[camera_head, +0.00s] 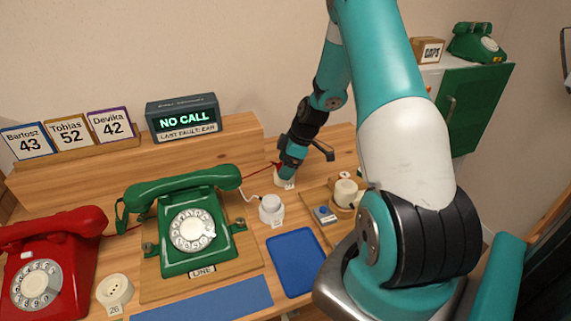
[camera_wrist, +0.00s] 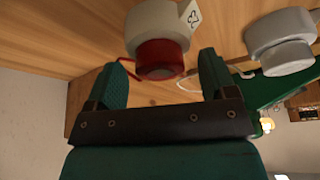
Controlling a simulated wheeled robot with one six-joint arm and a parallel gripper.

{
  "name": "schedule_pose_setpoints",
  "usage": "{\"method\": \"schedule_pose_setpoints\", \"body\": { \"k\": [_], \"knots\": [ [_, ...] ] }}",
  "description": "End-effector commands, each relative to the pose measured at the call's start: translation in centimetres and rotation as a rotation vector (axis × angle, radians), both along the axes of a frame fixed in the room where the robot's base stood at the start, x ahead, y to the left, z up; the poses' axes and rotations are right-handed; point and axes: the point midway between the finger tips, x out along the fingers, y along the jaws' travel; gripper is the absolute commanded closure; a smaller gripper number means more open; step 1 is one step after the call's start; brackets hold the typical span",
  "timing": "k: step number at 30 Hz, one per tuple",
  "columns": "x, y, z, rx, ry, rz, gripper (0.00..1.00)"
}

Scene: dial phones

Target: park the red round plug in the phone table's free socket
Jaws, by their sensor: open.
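The red round plug (camera_wrist: 163,58) sits at a cream round socket (camera_wrist: 155,22) with a number tag, seen in the wrist view. A red cord runs from it. My gripper (camera_wrist: 163,62) is open, with one finger on each side of the plug; I cannot tell whether they touch it. In the head view my gripper (camera_head: 289,165) is lowered over that cream socket (camera_head: 285,183) at the back of the table, and hides the plug. A cream round socket tagged 26 (camera_head: 115,290) stands at the front left, with nothing visible plugged in.
A pale plug with a white cord (camera_head: 271,205) stands close to my gripper; it also shows in the wrist view (camera_wrist: 282,48). The green phone (camera_head: 190,225) and red phone (camera_head: 45,270) stand left. A blue mat (camera_head: 296,260) is bare. A wooden board (camera_head: 318,200) lies right.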

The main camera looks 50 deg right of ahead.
Motion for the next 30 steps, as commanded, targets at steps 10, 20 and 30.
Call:
{"method": "schedule_pose_setpoints", "body": {
  "k": [10,20,30],
  "knots": [
    [-0.9,-1.1,3.4,-0.005,-0.004,-0.003,0.22],
    [-3.3,-3.2,11.2,-0.004,-0.004,-0.004,0.22],
    [-4.7,-4.5,15.7,-0.001,-0.001,-0.002,0.22]
  ]
}}
